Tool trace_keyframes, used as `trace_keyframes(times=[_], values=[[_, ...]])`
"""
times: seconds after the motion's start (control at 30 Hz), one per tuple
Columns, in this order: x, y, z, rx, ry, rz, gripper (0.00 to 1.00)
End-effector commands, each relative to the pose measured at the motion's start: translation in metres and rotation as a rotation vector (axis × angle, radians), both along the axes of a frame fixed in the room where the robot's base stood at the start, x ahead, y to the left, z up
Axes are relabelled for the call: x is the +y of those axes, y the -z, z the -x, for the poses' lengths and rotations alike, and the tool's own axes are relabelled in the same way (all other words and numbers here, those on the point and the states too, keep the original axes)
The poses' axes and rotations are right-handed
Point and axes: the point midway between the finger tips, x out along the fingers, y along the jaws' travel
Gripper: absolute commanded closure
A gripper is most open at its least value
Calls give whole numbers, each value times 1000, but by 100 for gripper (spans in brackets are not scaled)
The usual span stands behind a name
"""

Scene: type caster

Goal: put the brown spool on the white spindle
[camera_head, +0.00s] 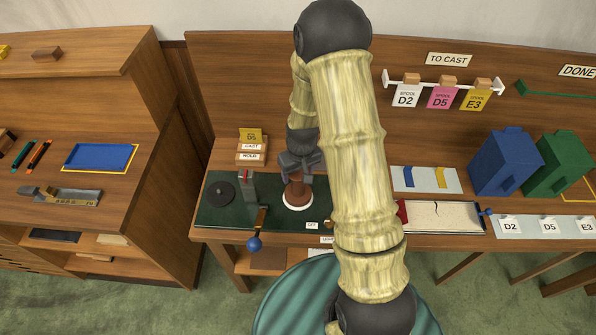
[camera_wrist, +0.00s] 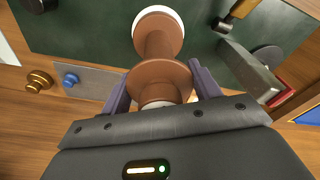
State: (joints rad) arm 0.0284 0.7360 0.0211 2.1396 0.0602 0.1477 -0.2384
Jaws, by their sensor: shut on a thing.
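The brown spool (camera_head: 297,191) stands upright over the green board, and it also shows in the wrist view (camera_wrist: 158,74). My gripper (camera_head: 298,172) is shut on its upper part, with one finger on each side in the wrist view (camera_wrist: 160,88). The white spindle's round base (camera_head: 298,207) shows as a rim around the spool's lower flange, and in the wrist view (camera_wrist: 158,9) beyond it. A pale piece shows at the spool's near end in the wrist view, partly hidden by my gripper. I cannot tell whether the lower flange touches the white base.
The green board (camera_head: 225,216) also carries a dark disc (camera_head: 220,193) and a grey block (camera_head: 249,190) left of the spool. A blue-knobbed lever (camera_head: 255,243) is at the front edge. A sand tray (camera_head: 443,217) and blue box (camera_head: 503,163) stand right. My arm hides the middle.

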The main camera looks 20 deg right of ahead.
Motion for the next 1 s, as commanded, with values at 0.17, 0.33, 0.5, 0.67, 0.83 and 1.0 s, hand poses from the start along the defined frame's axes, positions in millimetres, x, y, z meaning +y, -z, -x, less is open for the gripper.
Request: trace_keyframes(times=[0.17, 0.33, 0.5, 0.67, 0.83, 1.0], values=[[0, 4, 0, 0, 0, 0, 76], [0, 4, 0, 0, 0, 0, 22], [0, 4, 0, 0, 0, 0, 13], [0, 4, 0, 0, 0, 0, 13], [0, -6, 0, -1, 0, 0, 13], [0, -17, 0, 0, 0, 0, 13]])
